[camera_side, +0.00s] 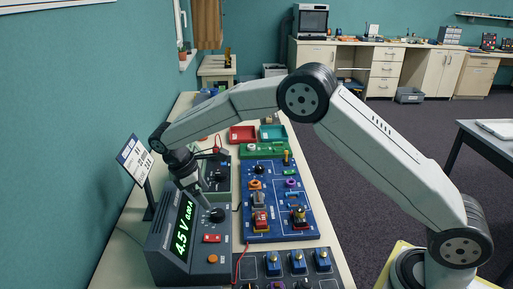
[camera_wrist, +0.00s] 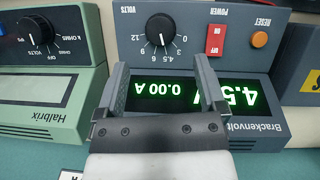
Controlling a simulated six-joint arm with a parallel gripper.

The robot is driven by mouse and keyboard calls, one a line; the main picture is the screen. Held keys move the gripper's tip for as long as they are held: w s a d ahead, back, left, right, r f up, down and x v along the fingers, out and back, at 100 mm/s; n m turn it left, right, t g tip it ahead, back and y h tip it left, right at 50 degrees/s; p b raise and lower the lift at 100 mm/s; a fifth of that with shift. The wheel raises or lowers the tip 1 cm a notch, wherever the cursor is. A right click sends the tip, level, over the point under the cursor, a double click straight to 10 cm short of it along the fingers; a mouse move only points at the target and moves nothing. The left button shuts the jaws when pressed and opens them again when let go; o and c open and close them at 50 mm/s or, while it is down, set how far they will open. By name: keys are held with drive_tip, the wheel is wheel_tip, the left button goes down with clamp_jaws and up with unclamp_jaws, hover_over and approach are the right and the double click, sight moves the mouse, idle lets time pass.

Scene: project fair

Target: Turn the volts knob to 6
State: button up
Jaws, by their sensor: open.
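The volts knob (camera_wrist: 161,30) is a black round dial on the grey Brackenvolt power supply (camera_wrist: 275,85). In the wrist view, which shows the panel upside down, its white mark points to about 4.5 on a scale that includes 6. The green display (camera_wrist: 170,95) reads 4.5 V and 0.00 A. My gripper (camera_wrist: 162,62) is open and empty, its fingertips over the display side of the knob, apart from it. In the side view my gripper (camera_side: 203,200) hangs just above and left of the knob (camera_side: 216,215).
A red power switch (camera_wrist: 215,40) and an orange reset button (camera_wrist: 260,39) sit beside the knob. A green Halbrix meter (camera_wrist: 45,80) with its own dial stands close by. A blue circuit board (camera_side: 278,200) and a knob panel (camera_side: 288,268) fill the bench to the right.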

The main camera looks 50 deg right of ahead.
sight(217, 212)
drive_tip(key=shift+x, duration=3.5)
clamp_jaws()
drive_tip(key=shift+m, duration=0.3)
drive_tip(key=shift+w+d+m+g+y, duration=0.1)
drive_tip(key=shift+m+g+y, duration=0.3)
drive_tip(key=shift+m, duration=0.95)
drive_tip(key=shift+m+g+y, duration=0.2)
drive_tip(key=shift+m+y, duration=0.3)
drive_tip(key=shift+m, duration=0.85)
unclamp_jaws()
